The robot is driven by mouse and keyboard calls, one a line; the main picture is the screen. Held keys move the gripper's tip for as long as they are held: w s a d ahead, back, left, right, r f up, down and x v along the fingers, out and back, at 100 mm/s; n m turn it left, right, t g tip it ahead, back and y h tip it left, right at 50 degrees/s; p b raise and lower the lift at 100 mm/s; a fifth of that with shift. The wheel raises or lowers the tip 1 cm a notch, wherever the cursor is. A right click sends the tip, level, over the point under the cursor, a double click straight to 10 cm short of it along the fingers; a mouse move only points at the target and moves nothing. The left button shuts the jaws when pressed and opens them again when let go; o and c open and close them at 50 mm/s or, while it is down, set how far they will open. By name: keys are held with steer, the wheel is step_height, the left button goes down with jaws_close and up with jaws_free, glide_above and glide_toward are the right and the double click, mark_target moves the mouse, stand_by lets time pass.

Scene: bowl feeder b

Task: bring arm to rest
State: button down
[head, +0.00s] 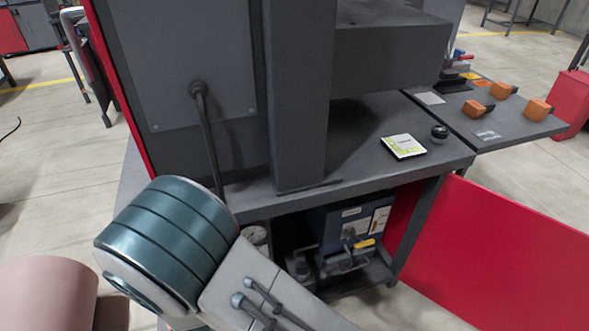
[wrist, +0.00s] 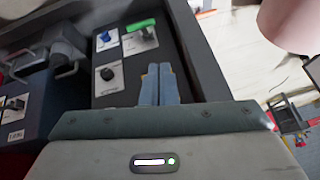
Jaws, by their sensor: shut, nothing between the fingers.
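My gripper (wrist: 159,84) shows in the wrist view with its two blue-grey fingers pressed together and nothing between them. Beyond the fingertips is a dark control panel with a green-handled switch (wrist: 140,27), a blue knob (wrist: 105,38) and a black knob (wrist: 107,73) on pale plates. I cannot tell whether the fingers touch the panel. In the head view my arm crosses the lower left in front of the machine, and the gripper itself does not show there.
A grey workbench (head: 440,158) carries a white-and-yellow card (head: 403,146) and a black knob (head: 439,133). Orange-and-black blocks (head: 537,109) lie on the side table at right. A blue unit (head: 335,222) stands on the shelf below. A red panel (head: 500,250) borders the lower right.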

steer(key=w+d+r+g+p, duration=0.1)
steer(key=w+d+r+p, duration=0.2)
steer(key=d+r, duration=0.5)
steer(key=w+d+r+m+p, duration=0.1)
steer(key=w+d+r+p, duration=0.2)
steer(key=r, duration=0.8)
steer(key=w+d+r+g+p, duration=0.1)
steer(key=w+d+r+p, duration=0.25)
steer(key=d+r, duration=0.45)
steer(key=s+d+r+h+p, duration=0.1)
steer(key=s+d+r+p, duration=0.2)
steer(key=d+r, duration=0.6)
steer(key=s+d+r+m+h+p, duration=0.1)
steer(key=s+d+r+h+p, duration=0.1)
steer(key=s+d+r, duration=0.4)
steer(key=d+r+p, duration=0.1)
steer(key=d+r, duration=0.3)
steer(key=d, duration=0.2)
steer(key=shift+r+m, duration=0.25)
steer(key=shift+m, duration=0.05)
steer(key=shift+d, duration=0.1)
